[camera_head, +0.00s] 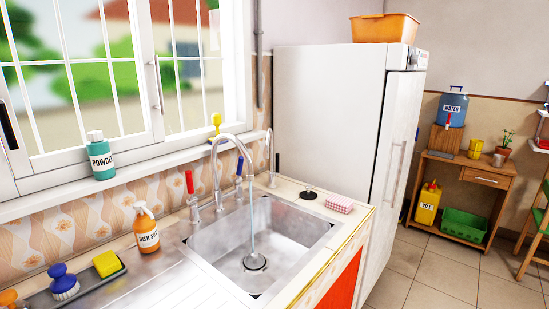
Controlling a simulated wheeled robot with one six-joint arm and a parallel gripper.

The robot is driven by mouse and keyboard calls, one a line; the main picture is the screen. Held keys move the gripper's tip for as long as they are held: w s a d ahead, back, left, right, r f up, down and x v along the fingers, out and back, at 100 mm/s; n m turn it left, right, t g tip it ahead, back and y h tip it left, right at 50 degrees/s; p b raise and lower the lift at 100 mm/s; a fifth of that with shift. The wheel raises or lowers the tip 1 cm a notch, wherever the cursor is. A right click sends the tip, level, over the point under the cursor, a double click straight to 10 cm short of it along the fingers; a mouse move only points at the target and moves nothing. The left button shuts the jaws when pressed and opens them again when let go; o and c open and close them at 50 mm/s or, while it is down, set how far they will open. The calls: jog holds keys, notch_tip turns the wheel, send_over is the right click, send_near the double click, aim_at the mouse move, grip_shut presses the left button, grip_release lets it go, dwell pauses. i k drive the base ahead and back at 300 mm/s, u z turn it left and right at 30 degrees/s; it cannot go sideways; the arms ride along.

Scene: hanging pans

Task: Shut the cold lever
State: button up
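The cold lever (239,167) has a blue grip and stands upright on the right side of the tap, at the back of the sink. The hot lever (190,183), with a red grip, stands upright on the left side. The curved metal tap (217,160) rises between them. A stream of water (252,215) runs from its spout into the steel sink (285,228) at the drain (254,262). My gripper is not in view.
An orange dish soap bottle (147,230), a yellow sponge (107,263) and a blue brush (64,282) stand left of the sink. A black plug (308,194) and pink checked sponge (339,203) lie right. A white fridge (330,125) stands beyond. A powder bottle (101,156) is on the sill.

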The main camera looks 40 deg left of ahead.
aim_at(241, 160)
jog(key=i, duration=2.9)
jog(key=u, duration=3.35)
jog(key=i, duration=0.25)
jog(key=z, duration=0.25)
